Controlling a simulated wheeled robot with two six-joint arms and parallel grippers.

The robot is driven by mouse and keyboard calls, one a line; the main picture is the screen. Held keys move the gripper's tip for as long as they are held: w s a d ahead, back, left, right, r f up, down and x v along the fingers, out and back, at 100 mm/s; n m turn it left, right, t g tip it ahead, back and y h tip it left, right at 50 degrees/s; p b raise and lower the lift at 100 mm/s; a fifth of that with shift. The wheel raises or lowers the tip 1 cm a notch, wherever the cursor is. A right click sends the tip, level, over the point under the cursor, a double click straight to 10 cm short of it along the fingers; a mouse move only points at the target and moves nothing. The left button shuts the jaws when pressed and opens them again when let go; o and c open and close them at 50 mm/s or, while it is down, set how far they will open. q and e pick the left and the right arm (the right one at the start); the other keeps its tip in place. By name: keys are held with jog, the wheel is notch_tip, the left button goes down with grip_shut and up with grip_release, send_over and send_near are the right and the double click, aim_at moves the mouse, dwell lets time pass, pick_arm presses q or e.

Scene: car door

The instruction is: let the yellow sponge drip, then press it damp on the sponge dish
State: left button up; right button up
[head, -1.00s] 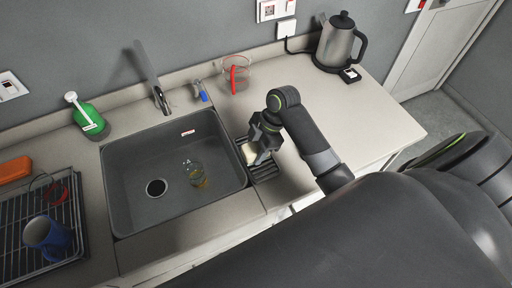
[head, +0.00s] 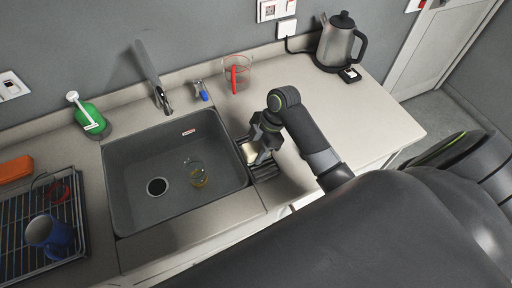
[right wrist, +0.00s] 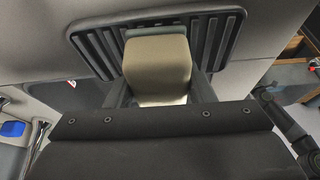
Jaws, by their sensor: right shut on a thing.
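The yellow sponge (head: 249,152) shows as a pale block at my right gripper (head: 257,151), just right of the sink. In the right wrist view the sponge (right wrist: 158,70) looks beige and sits between the two fingers of my right gripper (right wrist: 160,85), which is shut on it. The dark slatted sponge dish (head: 266,172) lies under the gripper on the counter. It also shows in the right wrist view (right wrist: 98,47), behind the sponge. Whether the sponge touches the slats I cannot tell. My left gripper is not in view.
The grey sink (head: 130,190) holds a glass (head: 197,175). A clear jug with a red handle (head: 236,73) and a kettle (head: 339,45) stand behind. A green bottle (head: 88,120) and a dish rack (head: 85,240) are left. The counter at right is clear.

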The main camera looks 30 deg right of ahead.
jog(key=p, duration=0.2)
jog(key=shift+s+f+p, duration=0.1)
jog(key=shift+f+p, duration=0.05)
jog(key=shift+p, duration=0.15)
dwell(3.4)
notch_tip(320, 180, up, 3)
jog(key=p, duration=0.2)
jog(key=shift+f+p, duration=0.15)
jog(key=shift+p, duration=0.25)
jog(key=shift+r, duration=3.75)
jog(key=shift+a, duration=0.1)
